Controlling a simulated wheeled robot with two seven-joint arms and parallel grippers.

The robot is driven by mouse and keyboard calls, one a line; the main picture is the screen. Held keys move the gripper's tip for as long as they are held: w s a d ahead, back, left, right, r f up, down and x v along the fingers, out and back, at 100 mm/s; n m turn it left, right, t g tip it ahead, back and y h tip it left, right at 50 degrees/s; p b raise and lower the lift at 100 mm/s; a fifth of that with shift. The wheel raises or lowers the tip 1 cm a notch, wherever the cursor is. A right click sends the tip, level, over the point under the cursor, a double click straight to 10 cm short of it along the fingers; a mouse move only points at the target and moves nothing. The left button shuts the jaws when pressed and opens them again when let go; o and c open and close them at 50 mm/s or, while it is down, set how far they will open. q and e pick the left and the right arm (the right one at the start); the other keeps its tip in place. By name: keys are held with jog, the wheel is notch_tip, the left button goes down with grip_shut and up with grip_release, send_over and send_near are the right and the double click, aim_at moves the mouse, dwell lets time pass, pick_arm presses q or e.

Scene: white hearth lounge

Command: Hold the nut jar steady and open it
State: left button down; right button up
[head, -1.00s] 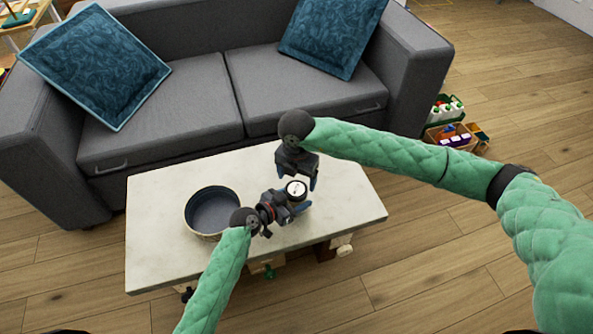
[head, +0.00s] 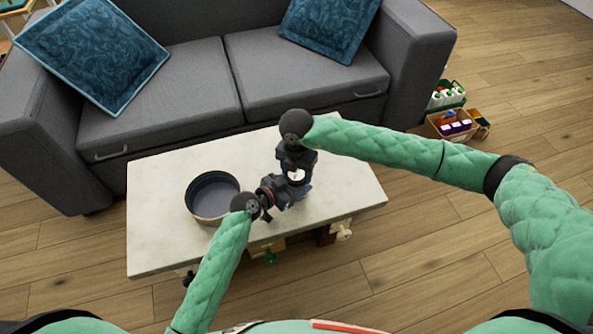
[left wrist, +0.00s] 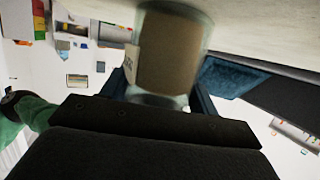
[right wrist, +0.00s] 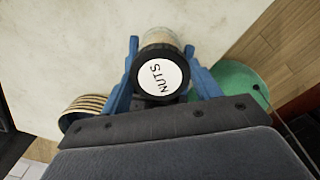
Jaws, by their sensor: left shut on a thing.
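The nut jar (left wrist: 170,52) is a clear jar with tan contents and a label, upright on the coffee table. Its dark lid with a white disc reading NUTS (right wrist: 160,76) faces up in the right wrist view; the disc also shows in the head view (head: 296,175). My left gripper (head: 290,196) is shut on the jar's body from the side, a finger on each side in the left wrist view. My right gripper (right wrist: 162,62) points down over the jar, its blue fingers open on either side of the lid. Its fingertips are mostly hidden in the head view.
The pale coffee table (head: 155,235) has a round bowl (head: 213,197) left of the jar, close to my left wrist. A grey sofa (head: 165,100) stands behind the table. The table's right end is clear. Small crates (head: 450,122) sit on the floor at right.

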jog(key=shift+n, duration=1.7)
jog(key=o, duration=1.1)
jog(key=shift+r, duration=0.1)
jog(key=shift+r, duration=2.2)
jog(key=shift+c, duration=0.5)
notch_tip(320, 180, up, 3)
jog(key=m, duration=0.3)
jog(key=shift+f, duration=3.8)
